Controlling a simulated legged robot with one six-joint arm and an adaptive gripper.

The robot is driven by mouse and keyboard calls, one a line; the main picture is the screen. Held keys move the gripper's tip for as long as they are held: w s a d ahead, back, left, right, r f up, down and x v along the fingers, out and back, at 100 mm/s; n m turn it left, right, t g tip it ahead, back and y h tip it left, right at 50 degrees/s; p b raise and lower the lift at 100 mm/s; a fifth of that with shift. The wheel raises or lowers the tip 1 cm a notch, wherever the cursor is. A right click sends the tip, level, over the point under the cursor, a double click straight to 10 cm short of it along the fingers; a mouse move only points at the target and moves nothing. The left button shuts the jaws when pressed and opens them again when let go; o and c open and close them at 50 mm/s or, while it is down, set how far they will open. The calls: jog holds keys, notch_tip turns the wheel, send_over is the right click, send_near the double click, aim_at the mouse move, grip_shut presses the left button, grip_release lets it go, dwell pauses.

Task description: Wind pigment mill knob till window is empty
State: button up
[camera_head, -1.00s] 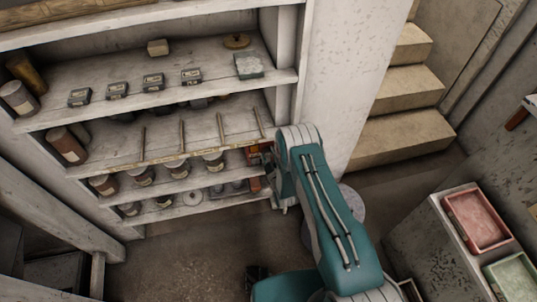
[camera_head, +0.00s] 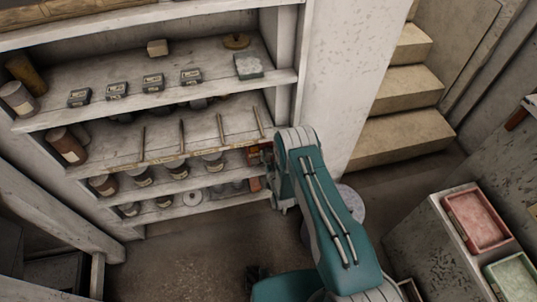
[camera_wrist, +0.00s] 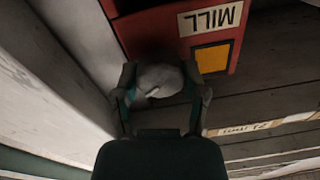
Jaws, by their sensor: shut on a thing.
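In the wrist view the red mill (camera_wrist: 160,35) is at the top, with a pale label reading MILL (camera_wrist: 212,18) upside down. Its window (camera_wrist: 212,58) shows a solid yellow-orange fill. The mill's round grey knob (camera_wrist: 158,78), with a small light mark on it, sits between the fingers of my gripper (camera_wrist: 160,98). My gripper is shut on the knob, one finger on each side. In the head view my arm reaches to the right end of the shelves and largely hides the mill and knob.
A white shelf upright (camera_wrist: 55,65) stands close left of my gripper in the wrist view. The shelves (camera_head: 190,128) hold several jars, rods and small labelled blocks. Steps (camera_head: 405,135) rise at the right. Trays (camera_head: 475,220) sit on a block at lower right.

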jog(key=m, duration=0.7)
jog(key=shift+s+f+m, duration=0.1)
jog(key=shift+f+m, duration=0.15)
jog(key=shift+m, duration=0.15)
jog(key=m+h, duration=0.1)
jog(key=m, duration=0.5)
jog(key=shift+d+m, duration=0.1)
jog(key=shift+m, duration=0.3)
jog(key=shift+f, duration=0.1)
jog(key=o, duration=1.1)
jog(key=shift+o, duration=0.2)
jog(key=s+d, duration=0.2)
jog(key=s, duration=0.9)
jog(key=shift+s+f, duration=0.2)
jog(key=shift+s, duration=0.15)
